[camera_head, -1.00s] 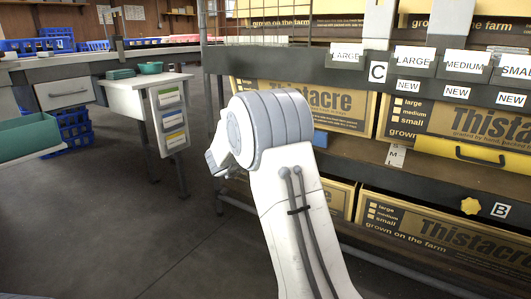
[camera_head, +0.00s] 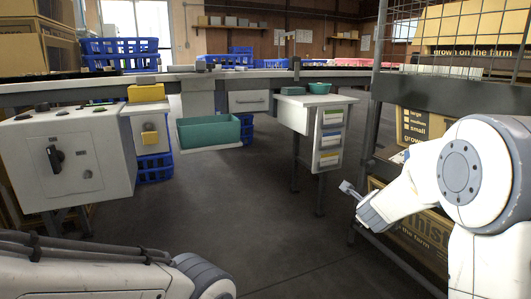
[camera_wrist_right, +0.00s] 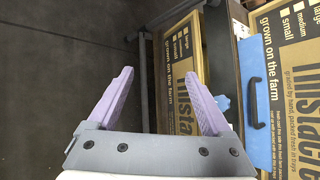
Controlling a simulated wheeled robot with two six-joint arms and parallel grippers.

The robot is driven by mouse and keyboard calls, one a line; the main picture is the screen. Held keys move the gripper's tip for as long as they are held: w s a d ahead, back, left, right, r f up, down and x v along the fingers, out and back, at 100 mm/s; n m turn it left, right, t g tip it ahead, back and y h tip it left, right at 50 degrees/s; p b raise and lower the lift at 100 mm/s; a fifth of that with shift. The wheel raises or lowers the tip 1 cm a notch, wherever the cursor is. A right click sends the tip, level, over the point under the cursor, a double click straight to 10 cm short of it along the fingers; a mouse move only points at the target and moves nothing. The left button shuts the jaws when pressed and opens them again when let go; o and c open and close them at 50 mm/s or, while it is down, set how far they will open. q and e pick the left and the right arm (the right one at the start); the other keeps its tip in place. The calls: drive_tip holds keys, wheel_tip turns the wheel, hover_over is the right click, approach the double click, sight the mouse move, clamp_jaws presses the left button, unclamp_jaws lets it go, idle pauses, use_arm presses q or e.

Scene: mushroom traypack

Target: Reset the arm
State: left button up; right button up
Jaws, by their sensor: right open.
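My right arm is at the right of the head view, in front of the shelf rack. Its gripper (camera_head: 348,188) points left, over the floor beside the rack. In the right wrist view the two purple fingers of this gripper (camera_wrist_right: 159,73) stand apart with nothing between them. My left arm shows along the bottom left of the head view; its gripper is out of the frame.
The shelf rack (camera_head: 440,92) with Thistacre cartons (camera_wrist_right: 288,85) stands close to my right arm. A white control box (camera_head: 65,165), a teal bin (camera_head: 208,132) and a white drawer unit (camera_head: 318,128) line the far side. The floor (camera_head: 230,220) between is clear.

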drive_tip(key=s+a+f+n+g+y, duration=0.2)
drive_tip(key=s+a+f+n+g, duration=0.15)
drive_tip(key=s+n, duration=0.6)
drive_tip(key=s+a+f+n+g+y, duration=0.15)
drive_tip(key=s+a+f+n, duration=0.25)
drive_tip(key=s+n, duration=0.55)
drive_tip(key=s+a+f+n+g+y, duration=0.1)
drive_tip(key=s+a+f+n+g, duration=0.25)
drive_tip(key=s+n, duration=0.55)
drive_tip(key=s+a+r+n+g+p, duration=0.1)
drive_tip(key=s+a+r+n+p, duration=0.3)
drive_tip(key=r+p, duration=0.6)
drive_tip(key=s+a+r+n+y+p, duration=0.15)
drive_tip(key=s+a+r+p, duration=0.3)
drive_tip(key=r+p, duration=0.65)
drive_tip(key=s+a+r+n+g+p, duration=0.1)
drive_tip(key=s+a+r+n+p, duration=0.4)
drive_tip(key=r, duration=0.8)
wheel_tip(320, 180, up, 35)
drive_tip(key=w+m+p, duration=0.1)
drive_tip(key=w+p, duration=0.1)
drive_tip(key=p, duration=3.5)
drive_tip(key=shift+w+a, duration=0.25)
drive_tip(key=shift+m, duration=0.25)
